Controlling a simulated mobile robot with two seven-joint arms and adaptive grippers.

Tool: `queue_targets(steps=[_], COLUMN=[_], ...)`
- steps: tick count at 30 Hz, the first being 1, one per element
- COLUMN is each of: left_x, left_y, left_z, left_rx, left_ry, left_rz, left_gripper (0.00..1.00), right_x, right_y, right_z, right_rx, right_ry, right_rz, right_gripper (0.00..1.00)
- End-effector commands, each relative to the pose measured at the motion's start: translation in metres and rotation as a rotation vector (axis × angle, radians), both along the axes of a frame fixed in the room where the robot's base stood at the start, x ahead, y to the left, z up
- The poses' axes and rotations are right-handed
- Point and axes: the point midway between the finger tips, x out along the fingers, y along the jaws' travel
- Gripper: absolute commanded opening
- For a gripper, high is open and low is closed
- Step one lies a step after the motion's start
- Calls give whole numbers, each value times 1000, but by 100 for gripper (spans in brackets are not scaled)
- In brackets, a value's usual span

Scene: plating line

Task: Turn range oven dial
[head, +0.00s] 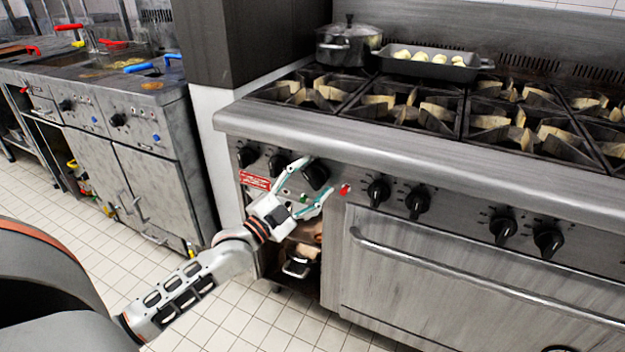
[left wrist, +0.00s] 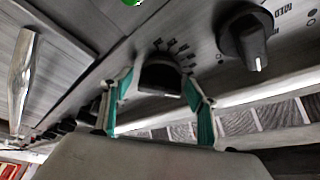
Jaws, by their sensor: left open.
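A large black dial (head: 316,174) sits on the steel front panel of the range (head: 400,170), left of a small red light (head: 345,189). My left gripper (head: 318,177) is open at this dial, its two teal-lined fingers pointing at the panel. In the left wrist view the dial (left wrist: 160,78) shows between the open fingers (left wrist: 158,84), with tick marks around it. I cannot tell whether either finger touches it. A neighbouring dial (left wrist: 243,45) with a white pointer and a "MED" mark is outside the fingers. My right gripper is not in view.
More black knobs (head: 418,202) line the panel. The oven door handle (head: 480,284) runs below, at the right. An open compartment (head: 300,250) lies under the gripper. A lidded pot (head: 347,42) and a tray (head: 430,65) of pale food stand on the burners.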

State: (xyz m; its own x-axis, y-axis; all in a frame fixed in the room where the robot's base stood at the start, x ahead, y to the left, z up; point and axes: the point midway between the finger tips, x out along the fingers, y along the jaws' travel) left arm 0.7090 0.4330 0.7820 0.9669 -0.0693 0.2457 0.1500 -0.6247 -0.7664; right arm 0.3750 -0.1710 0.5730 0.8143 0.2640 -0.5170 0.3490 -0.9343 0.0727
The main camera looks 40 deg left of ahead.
Motion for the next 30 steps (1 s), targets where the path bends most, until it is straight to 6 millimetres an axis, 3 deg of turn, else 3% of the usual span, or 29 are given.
queue_targets(steps=[1,4,5,17,24,30], left_x=[0,0,0,0,1,1], left_y=[0,0,0,0,-1,-1], left_z=[0,0,0,1,4,6], left_rx=[0,0,0,-50,-200,-378], left_ry=[0,0,0,-14,-52,-97], left_rz=[0,0,0,0,0,0], left_gripper=[51,25,22,22,22,22], right_x=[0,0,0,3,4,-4], right_y=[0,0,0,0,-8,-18], right_z=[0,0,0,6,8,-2], right_rx=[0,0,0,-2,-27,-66], right_ry=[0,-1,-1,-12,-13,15], right_rz=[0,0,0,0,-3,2], right_gripper=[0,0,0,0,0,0])
